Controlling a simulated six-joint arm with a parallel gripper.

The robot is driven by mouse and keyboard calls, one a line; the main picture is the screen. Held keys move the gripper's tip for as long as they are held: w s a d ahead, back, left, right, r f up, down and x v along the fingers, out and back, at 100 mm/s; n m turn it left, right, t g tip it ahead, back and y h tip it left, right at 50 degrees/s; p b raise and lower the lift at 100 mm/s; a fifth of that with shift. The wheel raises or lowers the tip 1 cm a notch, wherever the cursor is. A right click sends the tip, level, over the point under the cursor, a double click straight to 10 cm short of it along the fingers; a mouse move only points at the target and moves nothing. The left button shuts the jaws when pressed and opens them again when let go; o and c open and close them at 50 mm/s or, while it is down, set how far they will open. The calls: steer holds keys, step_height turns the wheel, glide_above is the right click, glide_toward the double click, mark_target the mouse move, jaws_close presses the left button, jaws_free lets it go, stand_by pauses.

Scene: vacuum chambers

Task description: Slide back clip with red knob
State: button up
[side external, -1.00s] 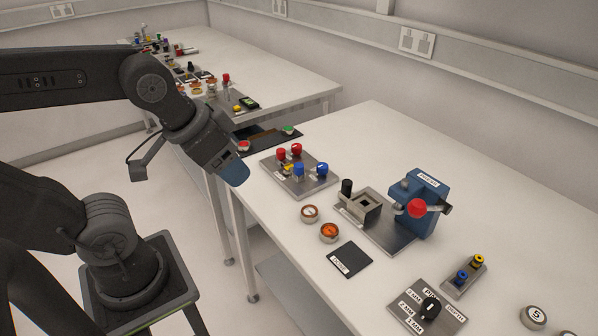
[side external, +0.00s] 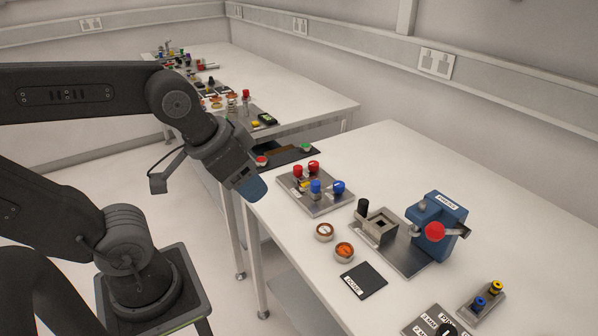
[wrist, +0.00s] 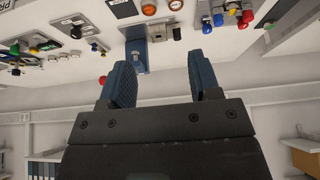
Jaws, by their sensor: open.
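In the side view a metal plate (side external: 322,206) carries two red knobs (side external: 306,168), two blue knobs (side external: 327,187) and a small yellow part. I cannot tell which red knob belongs to the clip. The red and blue knobs also show at the upper right of the wrist view, with a red knob there (wrist: 247,16). My gripper (side external: 252,188) is in the air, left of the plate and apart from it. In the wrist view my gripper (wrist: 165,84) has its two blue fingers spread with nothing between them.
A blue press (side external: 437,222) with a red ball handle (side external: 435,231) stands right of a metal block. The table's right and back area (side external: 510,220) is bare.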

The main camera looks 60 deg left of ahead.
steer(key=shift+n+g+y, duration=0.3)
steer(key=shift+n+g, duration=0.1)
steer(key=shift+g, duration=0.3)
steer(key=w+a, duration=0.1)
steer(key=w, duration=0.1)
steer(key=w+a+r, duration=0.1)
steer(key=w, duration=0.1)
steer(key=w+a+r, duration=0.1)
steer(key=w, duration=0.2)
steer(key=shift+a+r, duration=0.15)
steer(key=shift+r, duration=0.05)
steer(key=n+g, duration=0.2)
steer(key=g, duration=0.2)
glide_above(298, 167)
step_height(298, 167, down, 10)
step_height(298, 167, down, 13)
jaws_close()
